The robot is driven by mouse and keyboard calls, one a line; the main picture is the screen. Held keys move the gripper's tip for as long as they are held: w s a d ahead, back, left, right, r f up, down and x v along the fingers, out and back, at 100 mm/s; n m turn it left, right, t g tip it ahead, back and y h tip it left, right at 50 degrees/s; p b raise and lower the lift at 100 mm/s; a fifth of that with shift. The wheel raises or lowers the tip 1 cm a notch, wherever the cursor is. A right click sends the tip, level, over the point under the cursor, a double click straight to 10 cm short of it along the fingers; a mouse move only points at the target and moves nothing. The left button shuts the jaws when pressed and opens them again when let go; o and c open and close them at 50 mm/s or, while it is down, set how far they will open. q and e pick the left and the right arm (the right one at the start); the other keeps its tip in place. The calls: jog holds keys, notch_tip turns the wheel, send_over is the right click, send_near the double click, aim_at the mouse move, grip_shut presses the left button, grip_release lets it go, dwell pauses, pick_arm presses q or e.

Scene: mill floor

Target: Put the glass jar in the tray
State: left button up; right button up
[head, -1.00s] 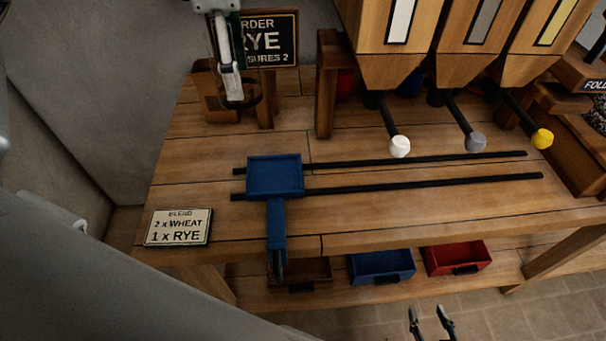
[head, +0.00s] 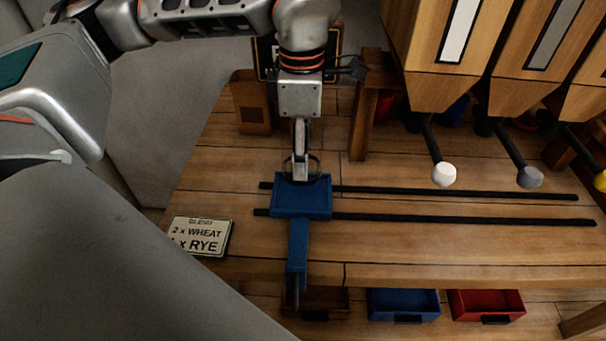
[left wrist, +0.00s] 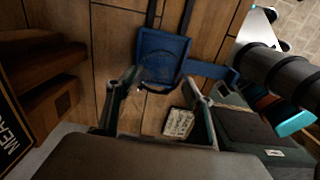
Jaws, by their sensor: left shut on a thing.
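The blue tray (head: 302,200) sits on two dark rails on the bench, with a blue handle arm toward the front. It also shows in the left wrist view (left wrist: 180,47). My left gripper (head: 300,170) points down at the back of the tray. It is shut on the glass jar (head: 314,172), which is clear and hard to see; mainly its dark rim shows. In the left wrist view the jar (left wrist: 157,72) is between the fingers and overlaps the tray. I cannot tell whether its base touches the tray. My right gripper is not in view.
A blend card (head: 200,236) lies left of the tray. Wooden hoppers with white (head: 443,174) and grey (head: 530,177) knobbed levers stand at right. Blue (head: 403,304) and red (head: 486,304) bins are on the lower shelf. The rails right of the tray are clear.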

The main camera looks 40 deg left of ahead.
pick_arm(q)
jog(key=shift+f, duration=3.05)
jog(key=shift+f+b, duration=0.1)
jog(key=shift+b, duration=0.2)
jog(key=o, duration=1.3)
jog(key=shift+f, duration=0.1)
notch_tip(320, 180, up, 12)
jog(key=shift+r+p, duration=0.2)
jog(key=shift+p, duration=0.5)
